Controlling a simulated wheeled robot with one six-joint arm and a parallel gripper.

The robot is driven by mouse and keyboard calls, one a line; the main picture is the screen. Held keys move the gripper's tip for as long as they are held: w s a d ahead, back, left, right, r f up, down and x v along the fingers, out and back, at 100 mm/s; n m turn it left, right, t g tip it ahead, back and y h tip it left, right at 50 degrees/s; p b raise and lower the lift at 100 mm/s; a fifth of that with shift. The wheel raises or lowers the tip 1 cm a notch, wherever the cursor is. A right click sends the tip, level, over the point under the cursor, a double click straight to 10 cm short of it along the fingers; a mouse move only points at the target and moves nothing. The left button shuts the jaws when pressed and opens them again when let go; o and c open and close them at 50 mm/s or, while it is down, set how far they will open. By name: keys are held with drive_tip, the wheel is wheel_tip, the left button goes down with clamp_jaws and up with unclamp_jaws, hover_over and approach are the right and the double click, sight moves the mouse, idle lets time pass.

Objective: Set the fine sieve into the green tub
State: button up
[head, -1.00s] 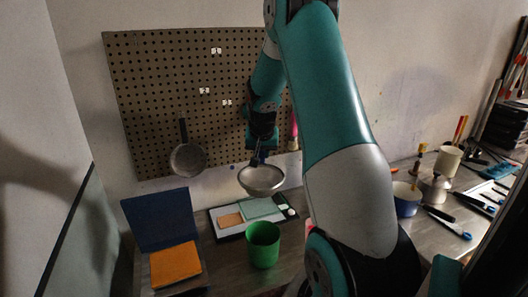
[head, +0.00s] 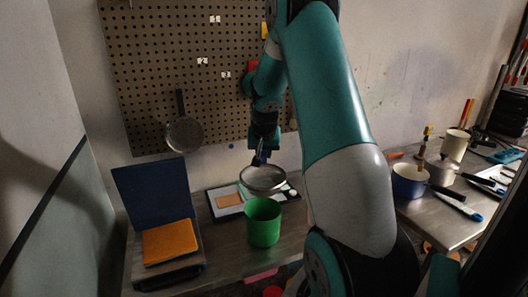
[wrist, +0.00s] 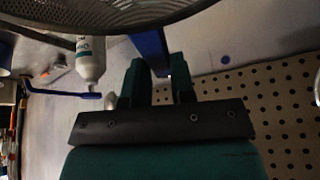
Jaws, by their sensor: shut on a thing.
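My gripper (head: 262,156) is shut on the handle of a round mesh sieve (head: 263,178). In the wrist view, the blue handle (wrist: 151,48) runs between my fingers (wrist: 160,82), and the mesh bowl (wrist: 100,12) fills the top edge. The green tub (head: 263,224) stands upright on the metal bench, its open mouth up. In the head view the sieve appears just above and behind the tub's far rim; I cannot tell the exact gap. A second sieve (head: 184,134) hangs on the pegboard at left.
A tray (head: 226,202) with flat pieces lies behind the tub. A blue panel (head: 153,200) and an orange block (head: 170,241) are at left. A blue pot (head: 409,184) and tools sit on the right bench. In the wrist view, a white bottle (wrist: 90,60) shows.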

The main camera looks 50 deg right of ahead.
drive_tip(key=shift+f, duration=0.3)
wheel_tip(320, 180, down, 8)
drive_tip(key=b, duration=0.6)
drive_tip(key=shift+f, duration=0.25)
drive_tip(key=shift+b, duration=0.3)
idle(0.6)
drive_tip(key=o, duration=0.9)
drive_tip(key=shift+o, duration=0.2)
drive_tip(key=b+v, duration=0.2)
drive_tip(key=v, duration=1.5)
drive_tip(key=shift+s+a, duration=0.15)
drive_tip(key=shift+a, duration=0.05)
drive_tip(key=shift+r, duration=0.1)
